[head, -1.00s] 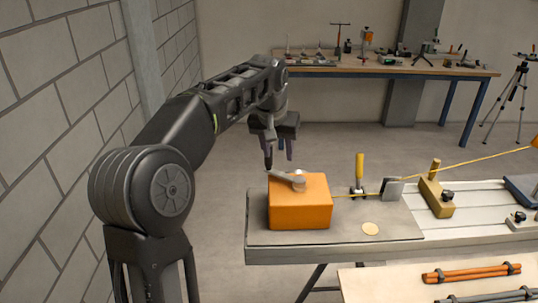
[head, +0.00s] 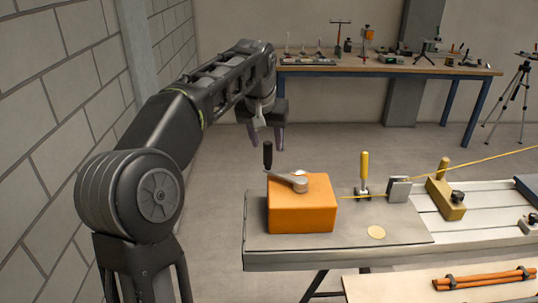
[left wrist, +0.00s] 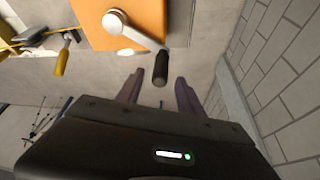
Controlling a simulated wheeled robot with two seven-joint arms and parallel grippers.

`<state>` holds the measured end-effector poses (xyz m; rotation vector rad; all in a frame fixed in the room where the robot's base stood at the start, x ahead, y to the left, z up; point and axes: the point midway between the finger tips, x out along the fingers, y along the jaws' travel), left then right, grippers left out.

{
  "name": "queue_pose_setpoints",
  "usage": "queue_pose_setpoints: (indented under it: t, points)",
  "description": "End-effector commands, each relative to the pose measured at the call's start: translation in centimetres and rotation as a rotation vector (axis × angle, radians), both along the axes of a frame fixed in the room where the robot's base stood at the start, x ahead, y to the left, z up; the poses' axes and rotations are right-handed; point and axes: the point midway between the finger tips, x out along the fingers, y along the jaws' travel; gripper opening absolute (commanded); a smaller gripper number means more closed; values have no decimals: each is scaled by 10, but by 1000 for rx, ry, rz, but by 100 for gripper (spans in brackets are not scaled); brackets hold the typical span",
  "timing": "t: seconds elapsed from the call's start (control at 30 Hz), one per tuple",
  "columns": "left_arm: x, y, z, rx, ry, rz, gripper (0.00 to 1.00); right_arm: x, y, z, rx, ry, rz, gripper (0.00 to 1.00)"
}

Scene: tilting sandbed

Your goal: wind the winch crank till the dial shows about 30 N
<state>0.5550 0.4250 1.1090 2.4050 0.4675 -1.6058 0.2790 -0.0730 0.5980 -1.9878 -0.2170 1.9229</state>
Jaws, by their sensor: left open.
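The winch is an orange box (head: 302,210) at the left end of the grey bench. Its grey crank arm (head: 287,181) lies across the top and points left, with a black upright handle (head: 267,154) at its end. My left gripper (head: 268,143) is open, with its fingers pointing down around or just behind the handle. In the left wrist view the handle (left wrist: 160,68) lies between and slightly beyond the fingertips (left wrist: 158,92); no contact shows. My right gripper is out of view.
A yellow line (head: 470,163) runs right from the winch past a yellow-handled clamp (head: 364,172), a grey block (head: 398,189) and a tan block (head: 445,196). A brick wall stands left. Orange rods (head: 485,278) lie on a lower board. A tool table (head: 390,68) stands behind.

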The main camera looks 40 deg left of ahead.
Motion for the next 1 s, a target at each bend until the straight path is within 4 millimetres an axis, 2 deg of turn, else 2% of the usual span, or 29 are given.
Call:
queue_pose_setpoints:
  t: [0.2, 0.4, 0.77, 1.0]
  points:
    - [11, 5, -32, -1, 5, 0, 44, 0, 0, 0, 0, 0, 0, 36]
    - [21, 8, -56, -1, 3, 0, 44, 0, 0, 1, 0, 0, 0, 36]
    - [23, 9, -62, 0, 1, 0, 44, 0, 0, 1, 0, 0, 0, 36]
    - [23, 9, -61, 0, 1, 0, 25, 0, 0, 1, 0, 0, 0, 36]
